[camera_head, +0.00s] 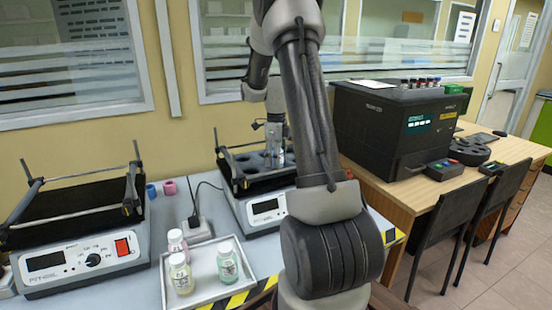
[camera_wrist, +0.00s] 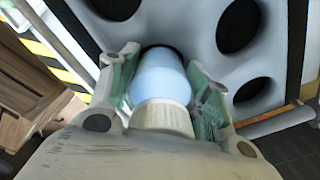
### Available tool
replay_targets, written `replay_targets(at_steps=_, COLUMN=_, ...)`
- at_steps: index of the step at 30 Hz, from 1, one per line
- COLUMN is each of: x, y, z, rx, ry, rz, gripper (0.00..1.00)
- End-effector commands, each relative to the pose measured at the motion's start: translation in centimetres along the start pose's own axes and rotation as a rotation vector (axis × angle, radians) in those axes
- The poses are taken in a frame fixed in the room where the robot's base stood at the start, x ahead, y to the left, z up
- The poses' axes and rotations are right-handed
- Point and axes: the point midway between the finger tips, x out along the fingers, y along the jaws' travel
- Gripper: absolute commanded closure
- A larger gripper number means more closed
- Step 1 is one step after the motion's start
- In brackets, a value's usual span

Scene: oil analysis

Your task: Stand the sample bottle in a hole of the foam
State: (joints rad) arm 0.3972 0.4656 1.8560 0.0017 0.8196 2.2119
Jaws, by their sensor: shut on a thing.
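My gripper (camera_wrist: 162,88) is shut on the sample bottle (camera_wrist: 160,78), which has a pale blue body and a white ribbed cap (camera_wrist: 162,116) facing the wrist camera. The grey foam (camera_wrist: 206,62) with round dark holes lies beyond it. The bottle's far end overlaps the dark edge of one hole; how deep it sits is hidden. In the head view my gripper (camera_head: 274,150) points down at the foam on the right-hand shaker (camera_head: 266,206), and the bottle is hard to make out there.
A white tray (camera_head: 204,290) with three capped bottles stands at the front. Another shaker (camera_head: 80,258) with a black platform is at left. A dark analyser (camera_head: 375,130) stands on the wooden desk at right. Upright bars (camera_head: 218,140) rise at the right-hand shaker's corners.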

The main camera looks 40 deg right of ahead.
Motion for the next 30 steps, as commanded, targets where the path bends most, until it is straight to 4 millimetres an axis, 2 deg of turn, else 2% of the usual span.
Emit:
replay_targets(at_steps=7, x=0.2, y=0.0, z=0.0, rx=0.0, ry=0.0, rz=0.0, gripper=0.81)
replay_targets(at_steps=8, x=0.2, y=0.0, z=0.0, rx=0.0, ry=0.0, rz=0.0, gripper=0.48)
replay_targets(at_steps=11, x=0.2, y=0.0, z=0.0, rx=0.0, ry=0.0, rz=0.0, gripper=0.3)
replay_targets(at_steps=23, x=-0.4, y=0.0, z=0.0, rx=0.0, ry=-0.001, rz=-0.001, gripper=0.3)
replay_targets(at_steps=26, x=-1.7, y=-0.1, z=0.0, rx=0.0, ry=-0.002, rz=-0.003, gripper=0.3)
replay_targets(at_steps=30, x=-4.8, y=-0.1, z=0.1, rx=0.0, ry=-0.003, rz=-0.004, gripper=0.3)
